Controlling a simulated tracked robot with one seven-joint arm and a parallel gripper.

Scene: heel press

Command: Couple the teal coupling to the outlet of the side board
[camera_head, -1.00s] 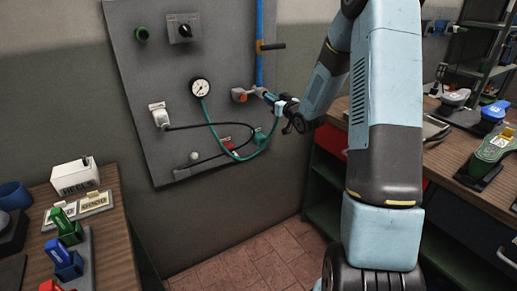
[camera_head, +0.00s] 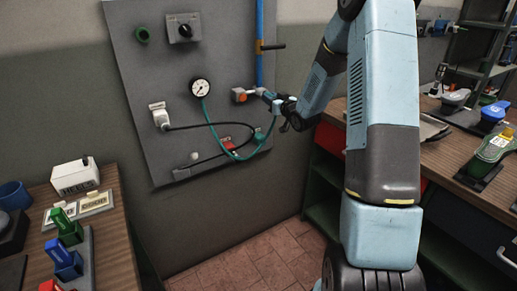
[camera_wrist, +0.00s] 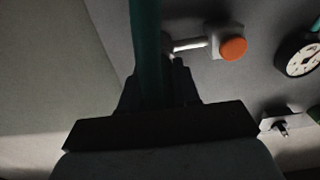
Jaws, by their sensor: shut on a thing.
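The side board (camera_head: 155,75) is a grey panel on the wall. A teal hose (camera_head: 204,112) loops from its gauge down and up to my gripper (camera_head: 274,104). My gripper is shut at the hose's end, beside the outlet; the teal coupling itself is mostly hidden by the fingers. In the wrist view the teal hose (camera_wrist: 145,40) runs into my gripper (camera_wrist: 158,92). The outlet (camera_wrist: 188,44) is a pale metal stub on a block with an orange round face (camera_wrist: 233,49). The stub's tip appears close to the hose; I cannot tell whether they touch.
A round gauge (camera_head: 200,88) and a white socket (camera_head: 159,115) with a black cable are on the board. A blue pipe (camera_head: 260,40) with a black-handled valve (camera_head: 272,46) runs above the outlet. Cluttered benches stand left (camera_head: 118,240) and right. The floor between is clear.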

